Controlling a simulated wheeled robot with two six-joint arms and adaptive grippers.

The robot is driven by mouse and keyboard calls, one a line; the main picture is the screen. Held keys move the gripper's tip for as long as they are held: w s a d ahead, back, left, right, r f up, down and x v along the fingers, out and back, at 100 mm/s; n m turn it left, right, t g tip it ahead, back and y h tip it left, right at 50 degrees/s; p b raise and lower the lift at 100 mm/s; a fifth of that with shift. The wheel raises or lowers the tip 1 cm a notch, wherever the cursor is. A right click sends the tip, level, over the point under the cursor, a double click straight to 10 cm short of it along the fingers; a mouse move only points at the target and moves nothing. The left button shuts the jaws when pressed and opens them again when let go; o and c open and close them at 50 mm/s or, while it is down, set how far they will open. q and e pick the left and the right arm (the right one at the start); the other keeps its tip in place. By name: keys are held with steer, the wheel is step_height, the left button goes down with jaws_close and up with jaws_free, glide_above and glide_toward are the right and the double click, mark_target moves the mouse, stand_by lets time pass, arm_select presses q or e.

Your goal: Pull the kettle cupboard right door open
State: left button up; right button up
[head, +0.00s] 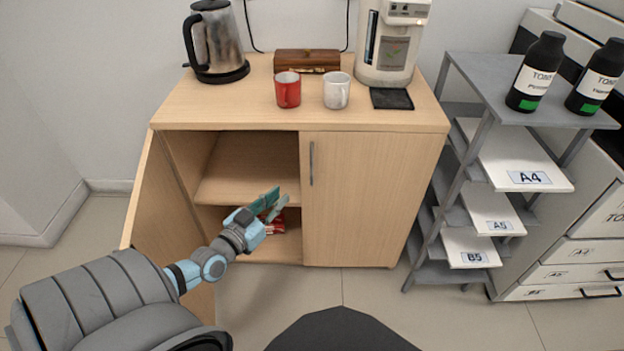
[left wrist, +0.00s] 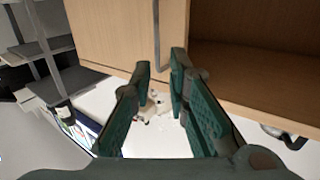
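The kettle cupboard's right door (head: 370,200) is shut, with a slim vertical grey handle (head: 311,163) near its left edge. My left gripper (head: 277,201) is open and empty in front of the open left compartment, left of and below the handle. In the left wrist view, the right door (left wrist: 110,35) fills the upper left and the handle (left wrist: 157,38) lines up with the gap between the fingertips (left wrist: 160,68). The fingers do not grip it; I cannot tell how far apart they are in depth. My right gripper is out of view.
The left door (head: 160,215) stands open beside my left arm. A red item (head: 277,222) lies on the lower shelf. A kettle (head: 214,42), red mug (head: 288,90), white mug (head: 337,91) and wooden box (head: 307,60) stand on top. A grey paper rack (head: 480,60) stands right.

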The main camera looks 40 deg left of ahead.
mark_target(311, 164)
arm_select(q)
steer(key=shift+t, duration=0.3)
steer(key=w+b, duration=0.1)
steer(key=w, duration=0.3)
steer(key=w+r+b, duration=0.1)
steer(key=w+b, duration=0.1)
steer(key=w, duration=0.3)
steer(key=w+b, duration=0.1)
steer(key=w, duration=0.4)
steer(key=shift+w+a+r+b, duration=0.1)
steer(key=shift+a+r+b, duration=0.15)
steer(key=shift+r+b, duration=0.15)
steer(key=shift+w, duration=0.4)
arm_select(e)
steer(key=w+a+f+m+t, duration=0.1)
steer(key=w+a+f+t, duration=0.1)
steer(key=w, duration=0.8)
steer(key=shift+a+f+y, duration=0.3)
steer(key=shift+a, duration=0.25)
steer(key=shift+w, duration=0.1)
arm_select(q)
jaws_close()
